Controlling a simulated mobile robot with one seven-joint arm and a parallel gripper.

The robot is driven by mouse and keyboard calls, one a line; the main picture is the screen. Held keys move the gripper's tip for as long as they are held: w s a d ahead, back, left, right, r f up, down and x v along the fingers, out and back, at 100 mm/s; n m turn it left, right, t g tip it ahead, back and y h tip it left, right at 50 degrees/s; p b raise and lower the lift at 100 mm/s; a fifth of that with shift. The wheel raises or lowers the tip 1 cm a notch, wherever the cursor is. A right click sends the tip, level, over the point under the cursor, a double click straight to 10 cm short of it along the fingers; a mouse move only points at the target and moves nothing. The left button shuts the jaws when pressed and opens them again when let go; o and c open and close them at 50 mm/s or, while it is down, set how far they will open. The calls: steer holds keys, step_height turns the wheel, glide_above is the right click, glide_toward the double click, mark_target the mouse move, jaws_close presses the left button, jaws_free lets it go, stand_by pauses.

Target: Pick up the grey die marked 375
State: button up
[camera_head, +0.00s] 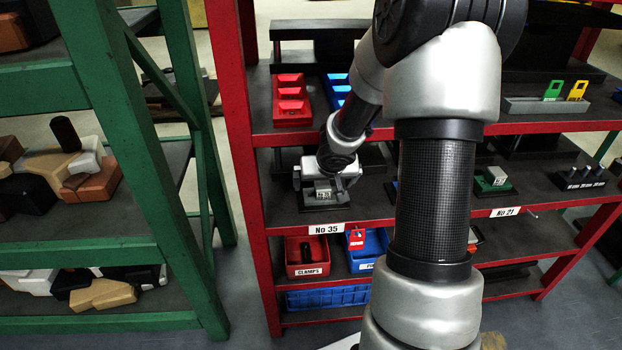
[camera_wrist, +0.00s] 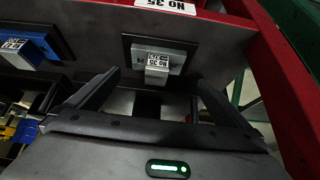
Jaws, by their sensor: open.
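A grey die (camera_wrist: 157,74) with a printed label stands on a grey block with a black base plate in the wrist view. The label reads upside down and seems to say No 35 with a number like 375. The die also shows in the head view (camera_head: 323,194) on the red rack's middle shelf, above the No 35 tag. My gripper (camera_wrist: 158,78) is open, one finger on each side of the die's position in the wrist view. In the head view my gripper (camera_head: 326,178) is right over the die and partly hides it. I cannot tell whether the fingers touch it.
A blue block with a labelled grey piece (camera_wrist: 28,48) stands beside it in the wrist view. The red rack upright (camera_wrist: 285,100) is close on the other side. A green-based die (camera_head: 494,178) sits farther right.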

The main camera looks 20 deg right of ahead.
mark_target(324, 188)
steer(key=b+x, duration=0.1)
steer(key=x, duration=0.3)
steer(key=b+x, duration=0.1)
steer(key=x, duration=0.2)
steer(key=shift+d+f, duration=0.3)
steer(key=shift+f, duration=0.05)
steer(key=shift+c, duration=0.4)
steer(key=c, duration=1.8)
steer(key=shift+w+r, duration=0.1)
steer(key=shift+r, duration=0.05)
steer(key=shift+c, duration=0.5)
